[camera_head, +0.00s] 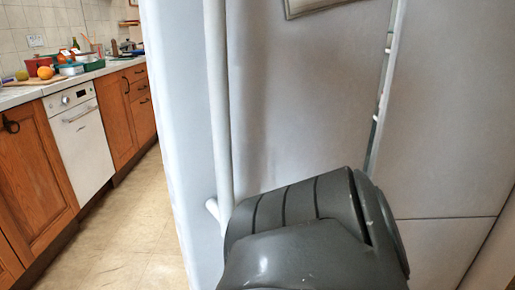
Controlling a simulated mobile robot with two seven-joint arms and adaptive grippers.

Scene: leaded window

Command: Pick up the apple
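Small round fruits sit far off at the left, on the kitchen counter. One is orange (45,72) and one is yellow-green (22,75). The yellow-green one could be the apple, but it is too small to tell. Both seem to be on or at a wooden board (36,81) near the counter's front edge. Neither of my grippers is in view, and nothing is seen touching the fruits.
Red and green dishes (92,65) and other kitchenware crowd the counter (20,96). Below are wooden cabinets (32,170) and a white dishwasher (82,142). A large pale panel with a vertical white bar (218,100) stands close in front. Bare floor (125,215) lies between.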

